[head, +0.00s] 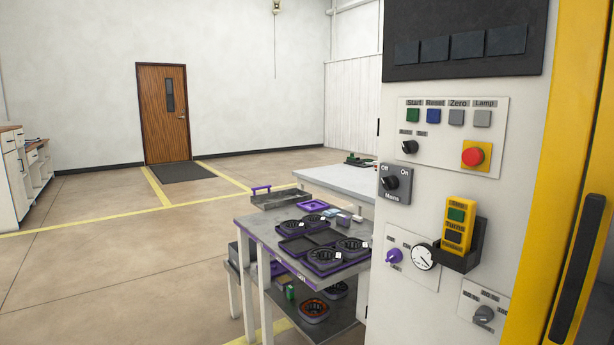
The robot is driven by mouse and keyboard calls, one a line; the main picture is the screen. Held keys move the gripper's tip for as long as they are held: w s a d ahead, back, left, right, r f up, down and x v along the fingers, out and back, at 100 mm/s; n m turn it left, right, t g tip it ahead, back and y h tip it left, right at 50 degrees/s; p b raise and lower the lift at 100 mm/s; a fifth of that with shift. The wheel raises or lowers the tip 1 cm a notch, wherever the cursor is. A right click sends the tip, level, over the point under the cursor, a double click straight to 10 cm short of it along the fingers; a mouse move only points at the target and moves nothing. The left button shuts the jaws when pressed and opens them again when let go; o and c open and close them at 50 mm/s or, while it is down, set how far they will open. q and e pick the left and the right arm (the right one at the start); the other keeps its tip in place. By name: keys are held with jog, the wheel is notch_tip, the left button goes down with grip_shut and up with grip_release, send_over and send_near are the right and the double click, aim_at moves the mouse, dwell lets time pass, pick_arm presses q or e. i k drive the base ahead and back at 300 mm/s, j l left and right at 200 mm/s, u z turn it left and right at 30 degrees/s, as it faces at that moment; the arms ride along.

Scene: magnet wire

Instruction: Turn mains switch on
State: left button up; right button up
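The mains switch (391,183) is a dark rotary knob on a grey plate on the left side of the machine's white control panel. Its plate reads "Off" at the upper left, "On" at the upper right and "Mains" below. The knob's light pointer mark appears to lean toward the "Off" side, but it is small. Neither of my grippers shows in the head view, and nothing touches the switch.
The white panel (535,120) also carries coloured buttons, a red emergency stop (473,156), a yellow pendant (457,228) in a holder, a gauge and other knobs. A cart (260,226) with dark round parts stands left of it. Open floor (110,270) lies further left.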

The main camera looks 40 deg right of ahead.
aim_at(391, 182)
jog(key=i+z, duration=0.2)
jog(key=i, duration=0.2)
jog(key=i+j+z, duration=0.2)
jog(key=i, duration=0.2)
jog(key=i+j+z, duration=0.2)
jog(key=i, duration=0.15)
